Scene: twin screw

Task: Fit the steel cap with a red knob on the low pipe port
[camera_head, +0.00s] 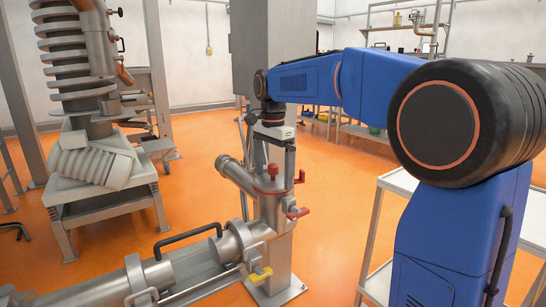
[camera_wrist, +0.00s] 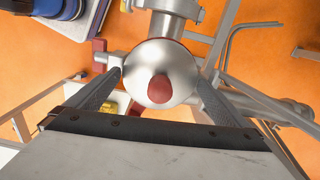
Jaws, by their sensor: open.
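The steel cap (camera_head: 271,184) with a red knob (camera_head: 272,170) sits upright on the top of a vertical pipe port (camera_head: 272,208) in the middle of the head view. In the wrist view the domed cap (camera_wrist: 150,58) and its knob (camera_wrist: 158,88) lie between my fingers, and a thin red rim shows at its edge. My gripper (camera_head: 276,170) points down over the cap with one finger on either side. It is open, and the fingers do not look closed on the cap. Whether the cap is fully seated cannot be told.
A white trolley (camera_head: 398,180) stands at the right. A large screw machine (camera_head: 90,160) stands at the left.

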